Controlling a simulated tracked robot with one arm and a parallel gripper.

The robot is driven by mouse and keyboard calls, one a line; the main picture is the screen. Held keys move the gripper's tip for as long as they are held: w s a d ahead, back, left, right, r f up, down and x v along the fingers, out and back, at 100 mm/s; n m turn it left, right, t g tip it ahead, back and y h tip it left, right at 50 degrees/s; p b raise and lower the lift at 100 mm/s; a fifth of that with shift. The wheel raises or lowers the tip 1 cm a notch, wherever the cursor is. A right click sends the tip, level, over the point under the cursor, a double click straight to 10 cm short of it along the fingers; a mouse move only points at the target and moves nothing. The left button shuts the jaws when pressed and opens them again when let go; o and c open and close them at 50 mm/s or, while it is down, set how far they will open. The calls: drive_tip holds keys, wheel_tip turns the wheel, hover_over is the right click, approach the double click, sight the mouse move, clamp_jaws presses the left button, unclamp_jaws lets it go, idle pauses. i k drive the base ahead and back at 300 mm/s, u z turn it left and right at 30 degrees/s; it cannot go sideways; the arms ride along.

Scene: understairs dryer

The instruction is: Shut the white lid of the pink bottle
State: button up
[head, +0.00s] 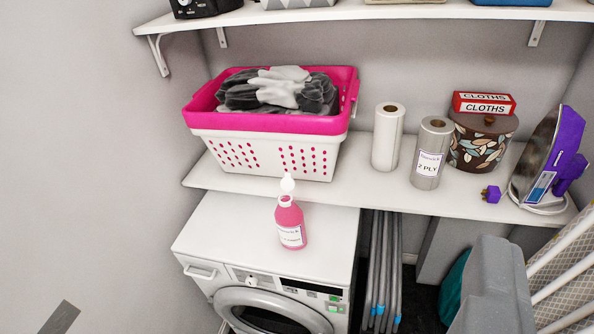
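The pink bottle (290,224) stands upright on top of the white washing machine or dryer (325,240), near the middle of its top. It has a white label with small print on its front. Its white lid (287,183) sticks up above the white neck at the top of the bottle, and appears flipped open. The hinge is too small to make out.
A pink and white laundry basket (265,155) stands on the shelf (375,187) behind the bottle. Paper rolls (388,137), a patterned pot (478,145) and an iron (545,165) stand to its right. Space above the machine is clear.

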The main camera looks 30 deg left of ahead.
sight(288, 184)
drive_tip(key=i, duration=0.9)
